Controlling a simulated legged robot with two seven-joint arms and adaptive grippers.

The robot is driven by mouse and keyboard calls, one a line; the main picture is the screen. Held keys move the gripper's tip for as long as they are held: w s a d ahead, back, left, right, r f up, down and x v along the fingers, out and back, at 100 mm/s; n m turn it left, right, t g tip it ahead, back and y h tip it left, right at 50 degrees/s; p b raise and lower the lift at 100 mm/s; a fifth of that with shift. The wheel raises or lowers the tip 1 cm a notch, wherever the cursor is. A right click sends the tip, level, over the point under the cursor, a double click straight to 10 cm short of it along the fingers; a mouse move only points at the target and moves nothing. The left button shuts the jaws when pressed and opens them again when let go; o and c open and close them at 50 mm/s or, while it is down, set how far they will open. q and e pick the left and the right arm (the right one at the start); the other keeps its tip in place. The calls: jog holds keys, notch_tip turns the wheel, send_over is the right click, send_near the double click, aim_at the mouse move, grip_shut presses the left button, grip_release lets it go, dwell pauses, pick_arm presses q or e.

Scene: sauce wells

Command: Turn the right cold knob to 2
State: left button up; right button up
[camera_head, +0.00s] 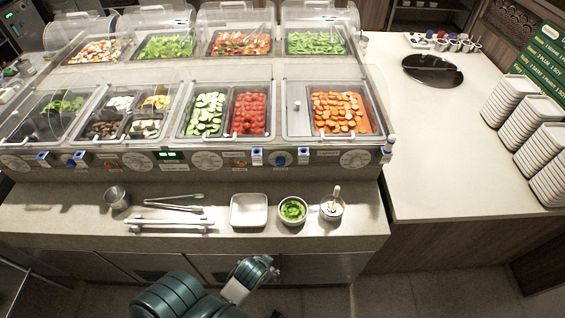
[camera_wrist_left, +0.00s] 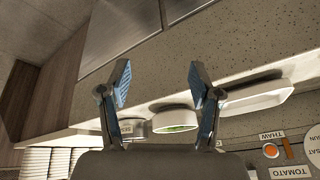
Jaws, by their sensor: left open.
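The sloped control panel (camera_head: 318,157) runs along the front of the food wells. A blue knob (camera_head: 281,159) sits on its right part, between two blue-and-white switches, and a large white dial (camera_head: 354,159) is further right. Another blue knob (camera_head: 76,160) is on the left part. The markings and the knobs' settings are too small to read. My left arm comes in at the bottom middle of the head view, in front of the counter and well short of the panel. In the wrist view my left gripper (camera_wrist_left: 160,85) is open and empty. My right gripper is not seen.
On the front ledge stand a metal cup (camera_head: 117,197), tongs (camera_head: 172,205), a white square dish (camera_head: 249,211), a bowl of greens (camera_head: 293,210) and a small pot (camera_head: 332,207). Plate stacks (camera_head: 540,150) stand far right. The ledge right of the pot is clear.

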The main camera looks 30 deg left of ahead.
aim_at(281, 164)
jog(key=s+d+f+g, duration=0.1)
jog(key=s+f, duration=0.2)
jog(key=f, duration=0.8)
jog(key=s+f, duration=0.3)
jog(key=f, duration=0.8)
pick_arm(q)
jog(key=w+a+r+n+t+y, duration=0.2)
jog(key=w+r+n+t+y, duration=0.15)
jog(key=w+r, duration=0.6)
jog(key=w+a+r+n+t+y, duration=0.2)
jog(key=w+r+n+t+y, duration=0.15)
jog(key=w+r, duration=0.6)
jog(key=shift+m+g+y, duration=0.3)
jog(key=shift+g+y, duration=0.1)
jog(key=shift+g, duration=0.1)
jog(key=x, duration=1.1)
jog(key=f+x, duration=0.1)
jog(key=x, duration=0.5)
jog(key=shift+w+d, duration=0.15)
jog(key=shift+w, duration=0.05)
jog(key=shift+d, duration=0.1)
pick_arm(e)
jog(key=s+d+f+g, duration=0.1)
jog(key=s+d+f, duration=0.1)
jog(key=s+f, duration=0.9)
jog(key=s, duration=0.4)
pick_arm(q)
jog(key=shift+d, duration=0.1)
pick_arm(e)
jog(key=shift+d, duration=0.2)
